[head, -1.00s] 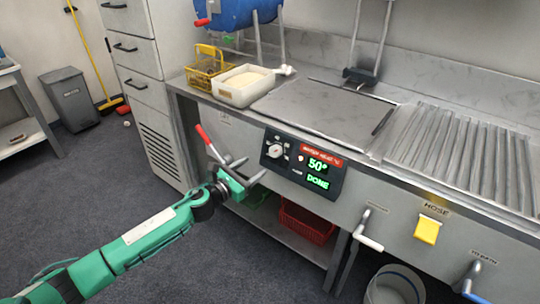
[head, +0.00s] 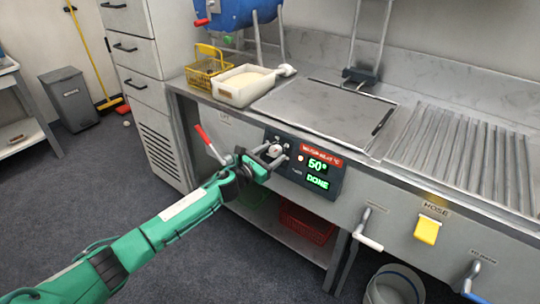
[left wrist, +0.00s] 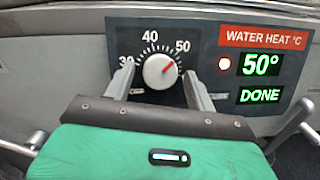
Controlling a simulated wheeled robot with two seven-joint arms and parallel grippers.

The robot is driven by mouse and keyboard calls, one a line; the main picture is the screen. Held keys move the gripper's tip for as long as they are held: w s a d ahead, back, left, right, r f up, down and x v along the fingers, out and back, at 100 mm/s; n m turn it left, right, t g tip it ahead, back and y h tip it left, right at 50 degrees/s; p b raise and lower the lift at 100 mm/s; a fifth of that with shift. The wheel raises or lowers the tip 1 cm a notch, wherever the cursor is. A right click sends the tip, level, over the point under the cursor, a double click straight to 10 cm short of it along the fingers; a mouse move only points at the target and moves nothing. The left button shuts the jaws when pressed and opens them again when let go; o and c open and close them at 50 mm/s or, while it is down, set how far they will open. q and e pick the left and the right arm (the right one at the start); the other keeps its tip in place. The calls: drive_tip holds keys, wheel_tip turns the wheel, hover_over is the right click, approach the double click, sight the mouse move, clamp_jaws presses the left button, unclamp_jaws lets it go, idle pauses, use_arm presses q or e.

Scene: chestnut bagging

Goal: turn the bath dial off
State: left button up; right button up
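The bath dial (left wrist: 160,70) is a round white knob with a red pointer on a dark panel (head: 290,175). In the left wrist view the pointer aims up and right, near the 50 mark. In the head view the left gripper (head: 267,157) partly covers the dial (head: 275,150). My right gripper is not in view.
A red-handled lever (head: 209,143) is left of the panel, close to my left gripper. A white tub (head: 245,86) and yellow basket (head: 207,70) stand on the counter above. A yellow HOSE switch (head: 427,229) and a white-handled lever (head: 369,242) are to the right.

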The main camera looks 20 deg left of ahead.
use_arm(q)
drive_tip(key=c, duration=0.8)
